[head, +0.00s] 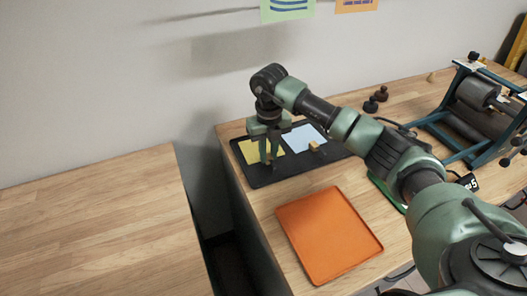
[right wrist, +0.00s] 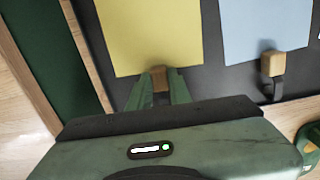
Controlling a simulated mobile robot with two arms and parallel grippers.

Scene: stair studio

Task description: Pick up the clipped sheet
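A yellow sheet (head: 258,149) lies on a black tray (head: 262,180) in the head view. It fills the upper middle of the right wrist view (right wrist: 150,35), with a small wooden clip (right wrist: 159,72) on its near edge. My right gripper (head: 269,158) points down over this sheet. Its fingers (right wrist: 160,88) sit close on both sides of the clip, with no gap visible. A light blue sheet (head: 303,137) lies beside it with its own wooden clip (head: 315,145). The yellow sheet's clip is hidden in the head view. My left gripper is not in view.
An orange tray (head: 330,236) lies in front of the black tray. A roller press (head: 478,110) stands at the right, with dark knobbed objects (head: 375,100) left of it. A gap (head: 225,250) separates the bench from the bare left table (head: 90,225).

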